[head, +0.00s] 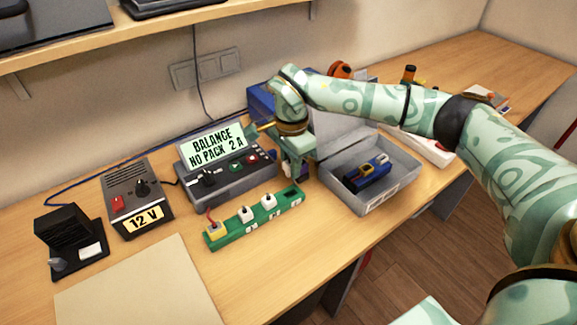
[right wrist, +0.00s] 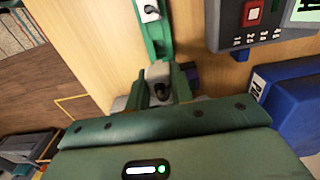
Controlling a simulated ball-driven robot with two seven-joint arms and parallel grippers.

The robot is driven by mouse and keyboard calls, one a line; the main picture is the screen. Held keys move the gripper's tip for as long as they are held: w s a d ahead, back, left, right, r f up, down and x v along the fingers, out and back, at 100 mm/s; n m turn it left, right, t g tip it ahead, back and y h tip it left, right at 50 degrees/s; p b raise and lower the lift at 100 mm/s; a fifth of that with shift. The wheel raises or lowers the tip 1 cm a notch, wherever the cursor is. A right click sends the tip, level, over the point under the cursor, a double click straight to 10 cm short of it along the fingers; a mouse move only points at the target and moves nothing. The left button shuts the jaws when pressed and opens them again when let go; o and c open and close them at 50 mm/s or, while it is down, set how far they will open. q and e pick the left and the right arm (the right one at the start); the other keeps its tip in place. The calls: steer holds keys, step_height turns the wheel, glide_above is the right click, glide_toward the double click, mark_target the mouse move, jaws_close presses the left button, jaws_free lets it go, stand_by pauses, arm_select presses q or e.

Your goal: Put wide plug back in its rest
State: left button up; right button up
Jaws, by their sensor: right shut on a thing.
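The green plug rest (head: 228,235) lies on the table in front of the balance charger (head: 225,180). My right gripper (head: 293,177) points down at the rest's right end. It is shut on a pale plug with a dark top, seen between the fingers in the right wrist view (right wrist: 158,73); I take it as the wide plug. The fingers mostly hide it in the head view, and I cannot tell whether it touches the rest. My left gripper is out of view.
An open grey case (head: 390,190) with a blue and yellow pack (head: 367,173) stands right of the gripper. A blue box (head: 262,103) is behind. A 12 V supply (head: 137,205) and black stand (head: 70,240) are left. The front table beside the beige mat (head: 140,285) is clear.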

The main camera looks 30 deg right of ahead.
steer(key=shift+d, duration=0.1)
steer(key=shift+a, duration=0.2)
steer(key=shift+r+p, duration=0.2)
steer(key=shift+p, duration=0.25)
steer(key=b, duration=0.3)
glide_above(291, 186)
steer(key=s+a, duration=0.1)
steer(key=s, duration=0.1)
steer(key=shift+s+a+f, duration=0.1)
steer(key=shift+f, duration=3)
steer(key=shift+p, duration=1)
steer(key=shift+f+b, duration=0.55)
steer(key=shift+f, duration=0.5)
steer(key=o, duration=1)
steer(key=shift+o, duration=0.2)
steer(key=shift+r, duration=0.15)
